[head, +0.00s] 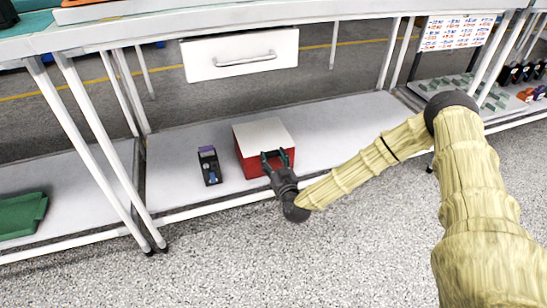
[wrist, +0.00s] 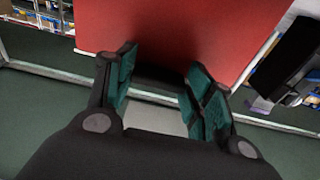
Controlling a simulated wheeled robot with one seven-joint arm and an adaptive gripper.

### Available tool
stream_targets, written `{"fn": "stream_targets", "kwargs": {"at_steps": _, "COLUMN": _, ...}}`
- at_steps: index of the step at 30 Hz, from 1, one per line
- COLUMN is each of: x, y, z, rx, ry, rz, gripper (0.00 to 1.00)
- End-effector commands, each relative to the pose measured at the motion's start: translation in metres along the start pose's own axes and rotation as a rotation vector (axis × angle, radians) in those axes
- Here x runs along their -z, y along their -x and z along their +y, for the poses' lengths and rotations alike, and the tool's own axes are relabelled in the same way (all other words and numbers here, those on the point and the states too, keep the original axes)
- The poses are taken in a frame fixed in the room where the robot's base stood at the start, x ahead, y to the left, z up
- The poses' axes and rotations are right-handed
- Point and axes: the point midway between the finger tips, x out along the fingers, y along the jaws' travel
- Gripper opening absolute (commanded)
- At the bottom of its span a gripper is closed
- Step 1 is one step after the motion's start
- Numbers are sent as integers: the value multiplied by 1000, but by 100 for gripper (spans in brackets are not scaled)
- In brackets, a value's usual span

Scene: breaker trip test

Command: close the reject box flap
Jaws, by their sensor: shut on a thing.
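The reject box is red with a pale top (head: 263,133) and stands on the low shelf in the head view. Its red face (wrist: 165,30) fills the upper middle of the wrist view. The pale top looks flat; I cannot make out the flap's hinge or any gap. My gripper (head: 277,156) is at the front of the box, its two fingers up against the front near the top edge. In the wrist view, the green-padded fingers stand apart on either side of a dark piece (wrist: 160,80) against the red face. What this piece belongs to is unclear.
A black device with a purple top (head: 209,166) stands left of the box; it is at the right in the wrist view (wrist: 291,55). A white drawer (head: 240,55) hangs above. White legs and a front rail frame the shelf (head: 345,140), clear right of the box.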

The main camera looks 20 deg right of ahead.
Motion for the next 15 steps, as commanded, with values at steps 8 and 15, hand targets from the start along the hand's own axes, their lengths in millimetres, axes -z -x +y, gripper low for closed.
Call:
{"fn": "stream_targets", "kwargs": {"at_steps": 8, "x": -2, "y": 1, "z": 1, "rx": -2, "ry": 1, "rz": -3, "gripper": 64}}
{"fn": "stream_targets", "kwargs": {"at_steps": 15, "x": -1, "y": 0, "z": 0, "rx": -1, "ry": 0, "rz": -2, "gripper": 75}}
